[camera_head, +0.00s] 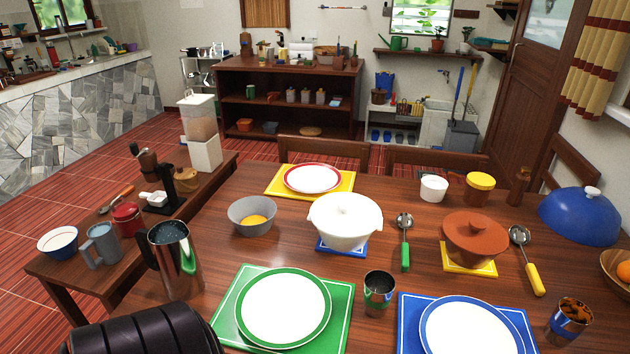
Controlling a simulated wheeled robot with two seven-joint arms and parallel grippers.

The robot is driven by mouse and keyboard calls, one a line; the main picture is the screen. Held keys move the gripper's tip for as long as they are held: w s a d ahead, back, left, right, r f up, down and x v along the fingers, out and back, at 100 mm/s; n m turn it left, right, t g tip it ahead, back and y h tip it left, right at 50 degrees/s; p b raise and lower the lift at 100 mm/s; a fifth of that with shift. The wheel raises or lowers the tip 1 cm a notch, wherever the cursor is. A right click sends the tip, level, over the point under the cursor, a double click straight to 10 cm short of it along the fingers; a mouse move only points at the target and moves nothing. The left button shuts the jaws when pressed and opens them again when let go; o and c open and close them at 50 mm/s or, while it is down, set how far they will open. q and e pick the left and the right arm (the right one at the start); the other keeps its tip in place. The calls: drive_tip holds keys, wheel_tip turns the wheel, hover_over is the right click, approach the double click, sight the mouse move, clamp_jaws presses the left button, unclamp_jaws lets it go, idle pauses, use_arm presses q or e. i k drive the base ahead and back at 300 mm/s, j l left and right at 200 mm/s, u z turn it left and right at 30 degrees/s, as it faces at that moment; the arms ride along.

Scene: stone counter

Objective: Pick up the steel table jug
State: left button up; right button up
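The steel table jug (181,265) stands upright near the left edge of the dark wooden dining table. It is tall and shiny, with an open top and a dark handle on its left side. It stands left of the green placemat, and nothing hides its body. Neither of my grippers is in view. A dark ribbed shape at the bottom left looks like part of my arm, in front of and below the jug.
A green placemat (341,337) with a plate lies right of the jug. A grey bowl (237,214) with something yellow stands behind it. A steel cup (378,294) is farther right. A lower side table with a grey mug (103,246) is to the left.

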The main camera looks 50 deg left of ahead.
sight(172, 253)
drive_tip(key=u, duration=2.55)
